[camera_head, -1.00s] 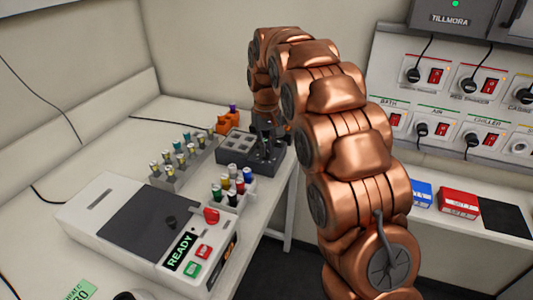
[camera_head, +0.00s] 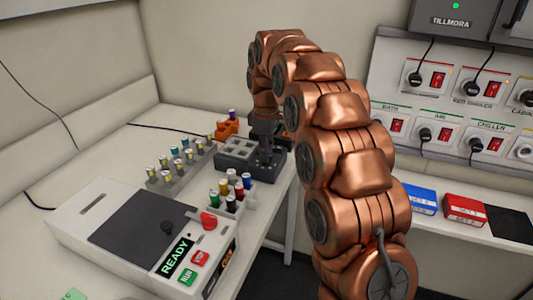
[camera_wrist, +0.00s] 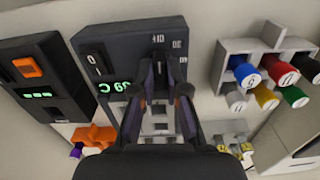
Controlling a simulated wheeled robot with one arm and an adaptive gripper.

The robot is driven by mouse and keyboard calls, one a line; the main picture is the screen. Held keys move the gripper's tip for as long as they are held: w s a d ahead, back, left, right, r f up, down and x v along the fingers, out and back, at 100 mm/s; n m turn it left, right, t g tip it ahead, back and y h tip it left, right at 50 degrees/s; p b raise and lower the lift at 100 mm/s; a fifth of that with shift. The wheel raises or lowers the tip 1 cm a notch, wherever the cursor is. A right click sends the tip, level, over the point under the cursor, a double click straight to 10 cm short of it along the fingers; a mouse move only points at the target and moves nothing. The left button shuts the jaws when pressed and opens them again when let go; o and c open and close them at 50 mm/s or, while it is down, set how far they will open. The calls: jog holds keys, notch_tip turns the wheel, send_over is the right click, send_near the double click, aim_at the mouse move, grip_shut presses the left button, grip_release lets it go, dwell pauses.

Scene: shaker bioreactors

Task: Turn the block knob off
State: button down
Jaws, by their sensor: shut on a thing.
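The block (camera_head: 240,143) is a dark grey unit with square wells, standing near the far right end of the bench. In the wrist view its dark panel (camera_wrist: 90,45) has a white-marked switch, green digits and a small dark knob (camera_wrist: 158,41) beside printed marks. My gripper (camera_head: 266,155) comes down onto the block's right side in the head view. In the wrist view my gripper (camera_wrist: 160,78) has its two fingers closed in at the knob, which they partly hide. The knob's exact setting cannot be read.
A rack of coloured-cap vials (camera_head: 234,192) stands close in front of the block. Another vial rack (camera_head: 178,165) is to the left, and an orange holder (camera_head: 227,129) behind. A white READY machine (camera_head: 100,215) fills the near bench. Wall switches (camera_head: 440,130) are at right.

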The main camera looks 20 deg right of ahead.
jog(key=shift+n, duration=0.3)
dwell(0.4)
jog(key=c, duration=1.2)
grip_release()
jog(key=shift+r, duration=0.1)
jog(key=shift+r, duration=3.65)
